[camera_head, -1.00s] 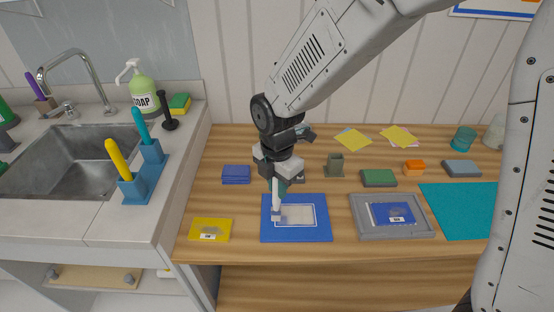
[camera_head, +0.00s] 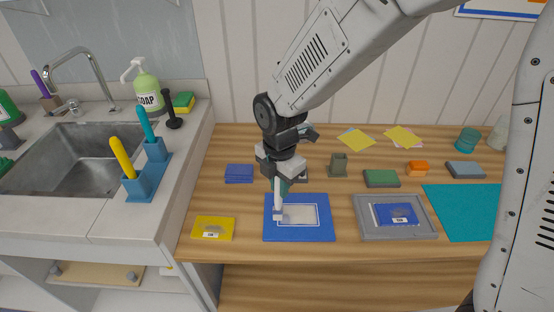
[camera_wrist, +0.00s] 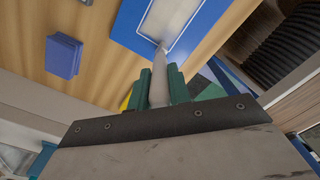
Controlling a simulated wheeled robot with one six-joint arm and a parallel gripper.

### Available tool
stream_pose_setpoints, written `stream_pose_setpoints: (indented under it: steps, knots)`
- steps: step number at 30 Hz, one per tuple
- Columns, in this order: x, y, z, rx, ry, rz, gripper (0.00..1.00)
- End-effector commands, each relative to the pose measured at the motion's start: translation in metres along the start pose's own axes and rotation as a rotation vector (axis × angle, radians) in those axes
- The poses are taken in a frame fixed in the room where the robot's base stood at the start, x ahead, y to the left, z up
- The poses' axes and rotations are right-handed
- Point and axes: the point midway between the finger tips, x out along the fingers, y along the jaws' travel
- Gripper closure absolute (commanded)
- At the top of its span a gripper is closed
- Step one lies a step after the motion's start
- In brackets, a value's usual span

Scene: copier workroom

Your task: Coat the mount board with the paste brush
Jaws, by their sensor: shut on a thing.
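My gripper (camera_head: 279,184) points down over the left part of the blue mat (camera_head: 326,232). Its green fingers (camera_wrist: 160,88) are shut on the pale paste brush (camera_head: 278,198), which also shows in the wrist view (camera_wrist: 159,72). The brush is near upright, its head at the left end of the pale mount board (camera_head: 304,215). Whether the head touches the board I cannot tell. The board lies flat inside the mat's white outline and shows in the wrist view (camera_wrist: 172,16), cut by the top edge.
A yellow labelled pad (camera_head: 213,228) lies left of the mat. A grey tray (camera_head: 429,229) holding a blue labelled piece (camera_head: 393,213) is at right, beside a teal mat (camera_head: 462,212). Small blocks and a cup (camera_head: 338,165) stand behind. The sink counter (camera_head: 190,160) borders the left.

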Motion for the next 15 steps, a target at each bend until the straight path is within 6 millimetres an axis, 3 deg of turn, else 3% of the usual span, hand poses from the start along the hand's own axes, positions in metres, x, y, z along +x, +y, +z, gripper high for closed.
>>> stream_pose_setpoints:
  steps: [3, 15]
  knots:
    - [-0.020, 0.000, 0.001, 0.000, -0.001, 0.006, 0.99]
    - [-0.055, 0.000, -0.001, -0.003, -0.001, 0.003, 0.99]
